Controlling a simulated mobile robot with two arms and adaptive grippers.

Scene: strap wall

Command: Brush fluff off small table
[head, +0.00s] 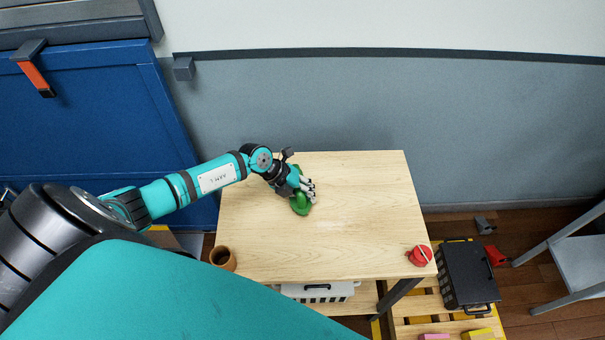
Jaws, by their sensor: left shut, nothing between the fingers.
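The small table (350,225) has a light wooden top and stands in the middle of the head view. My left gripper (309,191) is over the table's left half, shut with nothing between its fingers. A green object (300,206) lies on the tabletop just under and beside the fingers, partly hidden by them. I cannot tell if it is a brush, or whether the fingers touch it. No fluff can be made out on the top. My right gripper is not in view.
A brown cup (223,258) is at the table's front left corner, and a red round item (420,255) at its front right. A black crate (468,275) stands right of the table on a yellowish pallet. A blue cabinet (100,130) is at left. The tabletop's right half is mostly clear.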

